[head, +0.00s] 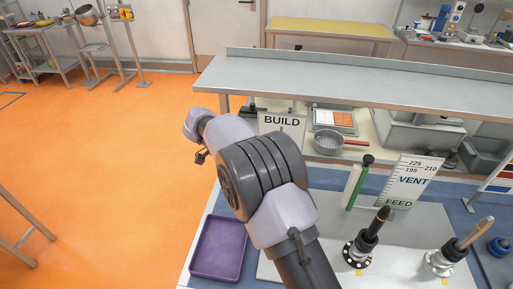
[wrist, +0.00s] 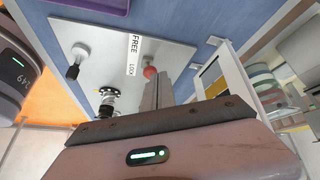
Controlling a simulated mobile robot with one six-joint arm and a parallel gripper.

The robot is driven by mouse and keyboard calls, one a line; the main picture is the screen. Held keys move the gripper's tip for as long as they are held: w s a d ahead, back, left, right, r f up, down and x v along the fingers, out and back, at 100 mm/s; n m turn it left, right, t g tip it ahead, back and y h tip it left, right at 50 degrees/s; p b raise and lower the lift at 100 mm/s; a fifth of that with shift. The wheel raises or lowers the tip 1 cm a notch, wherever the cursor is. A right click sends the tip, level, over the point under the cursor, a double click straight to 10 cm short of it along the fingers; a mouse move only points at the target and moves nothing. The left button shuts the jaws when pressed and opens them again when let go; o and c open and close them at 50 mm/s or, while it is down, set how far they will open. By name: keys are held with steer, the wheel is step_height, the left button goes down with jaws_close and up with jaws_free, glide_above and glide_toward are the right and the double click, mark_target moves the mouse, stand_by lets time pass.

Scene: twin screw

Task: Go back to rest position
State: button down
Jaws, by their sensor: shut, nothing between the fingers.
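My gripper (head: 201,156) shows small and dark at the end of my raised arm in the head view, above the orange floor, left of the bench. It is partly hidden by my wrist. In the wrist view its fingers (wrist: 157,92) are together with nothing held. A red ball knob (wrist: 150,72) shows just beyond the fingertips there; I cannot tell the gap, but nothing looks gripped.
A purple tray (head: 218,250) lies on the bench below my arm. A grey shelf (head: 350,78) spans behind. Open floor lies left.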

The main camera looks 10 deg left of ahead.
steer(key=s+d+r+n+y+b, duration=0.45)
steer(key=s+d+r+b, duration=0.25)
steer(key=s+d+r, duration=0.6)
steer(key=s+d+f+n+t+y+b, duration=0.1)
steer(key=s+d+f+n+t+b, duration=0.1)
steer(key=s, duration=0.6)
steer(key=s+d+f+n+t+y+b, duration=0.2)
steer(key=s+d+f, duration=0.1)
steer(key=s, duration=0.5)
steer(key=shift+s+d+f+b, duration=0.25)
steer(key=shift+s+f+b, duration=0.1)
steer(key=shift+f, duration=0.3)
